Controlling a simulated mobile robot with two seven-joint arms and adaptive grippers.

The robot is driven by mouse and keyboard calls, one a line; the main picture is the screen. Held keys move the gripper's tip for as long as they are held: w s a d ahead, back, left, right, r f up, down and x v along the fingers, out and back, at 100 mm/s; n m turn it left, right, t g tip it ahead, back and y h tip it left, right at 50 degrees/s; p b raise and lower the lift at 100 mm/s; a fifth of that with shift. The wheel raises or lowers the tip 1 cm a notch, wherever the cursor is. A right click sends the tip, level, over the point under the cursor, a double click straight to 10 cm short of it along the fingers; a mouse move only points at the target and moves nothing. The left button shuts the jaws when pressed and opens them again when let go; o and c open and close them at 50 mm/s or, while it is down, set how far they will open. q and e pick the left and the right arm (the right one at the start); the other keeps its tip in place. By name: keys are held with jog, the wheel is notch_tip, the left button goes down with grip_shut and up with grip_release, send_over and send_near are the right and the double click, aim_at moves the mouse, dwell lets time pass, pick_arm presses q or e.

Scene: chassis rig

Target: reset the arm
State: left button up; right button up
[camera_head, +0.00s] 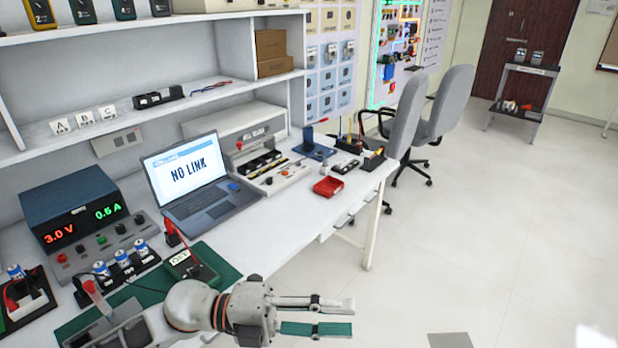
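My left arm (195,305) comes in from the bottom left, in front of the workbench (225,225). Its gripper (345,318) points right, past the bench's front edge, over bare floor. Its two fingers are parallel and apart. The floor shows between them and nothing is held. The lower finger shows a green face. My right arm and gripper do not show.
A green mat (225,272) with a small meter (190,267) lies close behind my arm. A power supply (75,208), a laptop (200,182) and a red tray (328,186) stand on the bench. Grey chairs (405,115) stand beyond.

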pick_arm(q)
jog(key=w+a+f+n+t+y, duration=0.4)
jog(key=w+a+f+n+t, duration=0.15)
jog(key=n+t, duration=0.5)
jog(key=w+a+f+n+t+y, duration=0.4)
jog(key=a+n+t, duration=0.25)
jog(key=n, duration=0.65)
jog(key=s+a+f+n+g+y, duration=0.2)
jog(key=s+a+f, duration=0.4)
jog(key=f, duration=0.5)
jog(key=s+a+f+n+g+y, duration=0.3)
jog(key=s+a+f+n+y, duration=0.2)
jog(key=f, duration=0.6)
jog(key=shift+s+a+n, duration=0.75)
jog(key=shift+s, duration=0.4)
jog(key=shift+c, duration=1.3)
jog(key=shift+a+y, duration=0.1)
jog(key=shift+y, duration=0.2)
